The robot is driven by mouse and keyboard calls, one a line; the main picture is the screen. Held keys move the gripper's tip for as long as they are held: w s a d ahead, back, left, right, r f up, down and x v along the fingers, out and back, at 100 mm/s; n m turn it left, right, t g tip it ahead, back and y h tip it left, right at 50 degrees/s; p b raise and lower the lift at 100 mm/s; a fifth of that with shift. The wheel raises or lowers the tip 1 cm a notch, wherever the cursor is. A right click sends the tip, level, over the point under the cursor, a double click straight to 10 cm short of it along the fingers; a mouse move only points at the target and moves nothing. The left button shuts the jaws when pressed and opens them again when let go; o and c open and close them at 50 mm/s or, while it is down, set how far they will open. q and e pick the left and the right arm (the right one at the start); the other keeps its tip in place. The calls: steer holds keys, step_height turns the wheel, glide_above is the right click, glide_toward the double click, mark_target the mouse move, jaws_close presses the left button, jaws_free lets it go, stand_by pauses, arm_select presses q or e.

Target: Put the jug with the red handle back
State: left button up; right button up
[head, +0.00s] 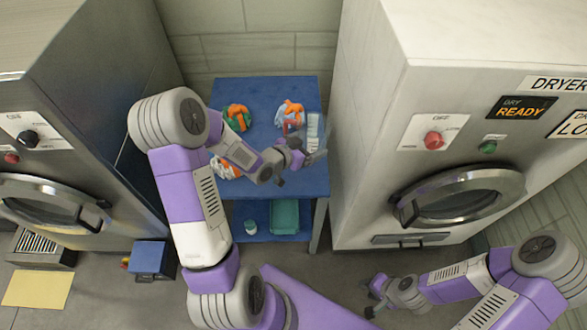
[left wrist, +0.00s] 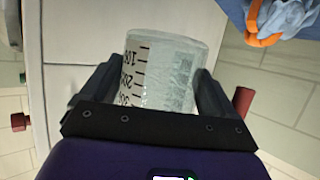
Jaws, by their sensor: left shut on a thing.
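A clear measuring jug (left wrist: 165,65) with black graduation marks sits between the fingers of my left gripper (left wrist: 150,95) in the left wrist view. A red handle (left wrist: 243,103) shows beside the right finger, partly hidden by it. In the head view the jug (head: 314,128) is at the right edge of the blue table (head: 265,90), with my left gripper (head: 300,155) shut on it. I cannot tell whether its base touches the tabletop. My right gripper (head: 373,297) looks open and empty, low over the floor in front of the right dryer.
Sling bags in green-orange (head: 237,117), blue-orange (head: 289,114) and white-orange (head: 222,167) lie on the table. A teal bin (head: 285,216) and a small white container (head: 250,227) stand on the lower shelf. Machines flank the table closely. A blue box (head: 152,259) stands on the floor at left.

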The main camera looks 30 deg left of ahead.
arm_select(q)
steer(key=a+f+n+y, duration=0.1)
steer(key=f, duration=0.2)
steer(key=a+f+n+y+b, duration=0.1)
steer(key=a+f, duration=0.1)
steer(key=f, duration=0.1)
steer(key=a+f+n+y+b, duration=0.1)
steer(key=a+f+y, duration=0.1)
steer(key=shift+s+f+n+t, duration=0.3)
steer(key=shift+s+f, duration=0.1)
steer(key=shift+f+b, duration=0.45)
steer(key=shift+f, duration=1.45)
steer(key=shift+f, duration=0.1)
steer(key=shift+f, duration=0.15)
steer(key=o, duration=1)
steer(key=shift+c, duration=0.2)
steer(key=shift+o, duration=0.4)
steer(key=shift+r, duration=0.2)
